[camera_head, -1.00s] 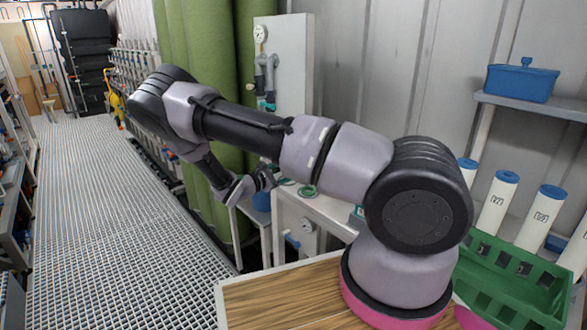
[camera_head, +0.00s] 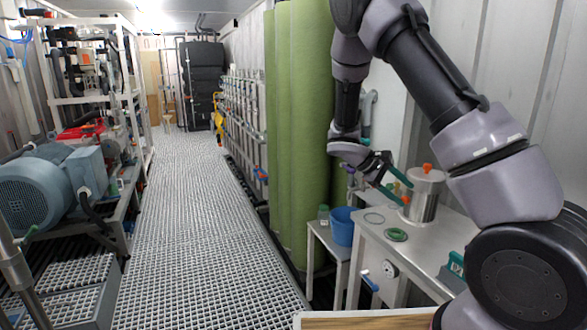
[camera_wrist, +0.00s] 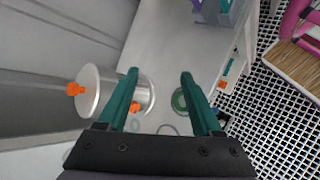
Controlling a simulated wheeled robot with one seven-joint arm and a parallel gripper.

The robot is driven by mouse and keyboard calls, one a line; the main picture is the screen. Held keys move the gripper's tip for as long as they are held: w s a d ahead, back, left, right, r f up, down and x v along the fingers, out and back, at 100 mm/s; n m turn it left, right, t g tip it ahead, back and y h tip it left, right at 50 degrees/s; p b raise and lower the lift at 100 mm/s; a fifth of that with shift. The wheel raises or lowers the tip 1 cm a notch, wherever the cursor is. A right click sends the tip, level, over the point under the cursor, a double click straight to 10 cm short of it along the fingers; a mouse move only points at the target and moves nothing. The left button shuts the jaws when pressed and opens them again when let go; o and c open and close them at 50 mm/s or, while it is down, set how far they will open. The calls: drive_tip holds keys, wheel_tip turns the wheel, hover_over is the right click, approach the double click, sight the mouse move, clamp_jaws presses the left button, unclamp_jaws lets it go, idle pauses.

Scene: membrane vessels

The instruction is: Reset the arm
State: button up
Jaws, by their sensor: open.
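My gripper (camera_head: 391,183) is open, with green fingers, and hangs above the metal side table at the right. It also shows in the wrist view (camera_wrist: 160,85), with nothing between its fingers. A steel canister (camera_head: 424,190) with an orange knob stands on the table beside the fingers. In the wrist view the canister (camera_wrist: 100,92) lies to the left of the fingers. A green ring (camera_head: 396,235) lies flat on the table, and it shows near the right finger in the wrist view (camera_wrist: 180,100).
A blue bucket (camera_head: 342,227) and a small bottle (camera_head: 323,215) stand on a lower stand. Tall green vessels (camera_head: 300,130) rise behind. The grated aisle (camera_head: 195,230) is clear, with a blue motor (camera_head: 40,190) on the left.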

drive_tip(key=s+a+r+m+t+y, duration=0.3)
drive_tip(key=s+r+m+t+y, duration=0.1)
drive_tip(key=s+r, duration=0.7)
drive_tip(key=s+a+r+m+t+y, duration=0.4)
drive_tip(key=s+r+m+y, duration=0.2)
drive_tip(key=s+r, duration=0.5)
wheel_tip(320, 180, up, 5)
drive_tip(key=shift+s+r+y, duration=0.1)
drive_tip(key=shift+s+y, duration=0.15)
drive_tip(key=shift+y, duration=0.95)
